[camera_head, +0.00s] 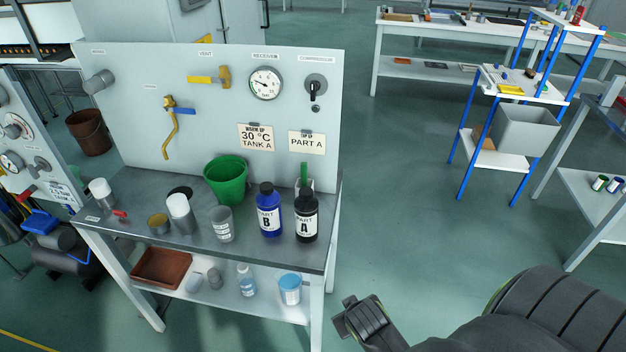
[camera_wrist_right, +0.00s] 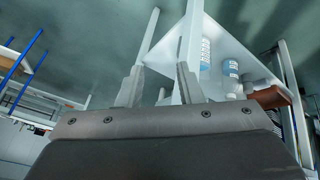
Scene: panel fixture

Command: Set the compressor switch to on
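The compressor switch (camera_head: 316,88) is a round grey plate with a black handle, at the upper right of the upright panel (camera_head: 215,120), under the label "COMPRESSOR". Its handle points down. My right gripper (camera_head: 348,317) is low in front of the bench's right leg, well below and apart from the switch. In the right wrist view my right gripper (camera_wrist_right: 160,78) shows two spread fingers with nothing held between them. The switch is outside the wrist view. My left gripper is in neither view.
A gauge (camera_head: 265,83) and yellow valves share the panel. The bench top (camera_head: 190,233) below holds a green bucket (camera_head: 226,180), a blue bottle (camera_head: 269,210), a black bottle (camera_head: 306,215) and several containers. A blue-posted shelf (camera_head: 500,165) stands right. Floor between is clear.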

